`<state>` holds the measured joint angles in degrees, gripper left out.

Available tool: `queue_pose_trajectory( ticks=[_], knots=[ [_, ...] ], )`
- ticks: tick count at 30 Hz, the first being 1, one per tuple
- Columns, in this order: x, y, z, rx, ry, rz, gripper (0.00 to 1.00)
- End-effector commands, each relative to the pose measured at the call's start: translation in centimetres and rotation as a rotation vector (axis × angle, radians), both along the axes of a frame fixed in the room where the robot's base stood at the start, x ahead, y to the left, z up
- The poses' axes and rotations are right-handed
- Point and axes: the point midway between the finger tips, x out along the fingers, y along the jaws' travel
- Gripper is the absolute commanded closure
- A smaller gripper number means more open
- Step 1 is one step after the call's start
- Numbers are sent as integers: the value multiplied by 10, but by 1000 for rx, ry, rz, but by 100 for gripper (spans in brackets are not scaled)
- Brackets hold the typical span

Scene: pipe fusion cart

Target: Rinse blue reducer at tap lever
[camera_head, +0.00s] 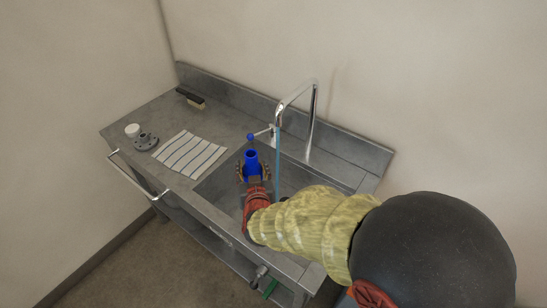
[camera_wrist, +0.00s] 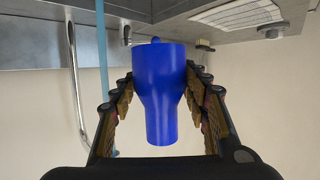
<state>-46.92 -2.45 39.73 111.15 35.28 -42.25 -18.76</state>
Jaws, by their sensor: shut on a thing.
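In the wrist view, which is upside down, the reducer (camera_wrist: 160,85) sits between the fingers of my gripper (camera_wrist: 161,105). The tap lever (camera_head: 251,137) has a blue knob and stands just behind the reducer. A light-blue water stream (camera_head: 277,160) falls from the tap spout, to the right of the reducer. In the wrist view the stream (camera_wrist: 103,60) shows left of the reducer, apart from it.
The chrome tap (camera_head: 314,110) rises behind the sink basin (camera_head: 290,180). A wall stands behind.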

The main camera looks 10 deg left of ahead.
Motion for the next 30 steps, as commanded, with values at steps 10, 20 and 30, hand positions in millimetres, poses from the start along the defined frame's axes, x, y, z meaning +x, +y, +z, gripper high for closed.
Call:
queue_pose_trajectory(
  ticks=[10, 20, 30],
  knots=[
    [-8, 9, 12, 1, 0, 2, 81],
    [-23, 27, 31, 1, 0, 2, 81],
    [-33, 38, 41, 0, -1, 0, 81]
  ],
)
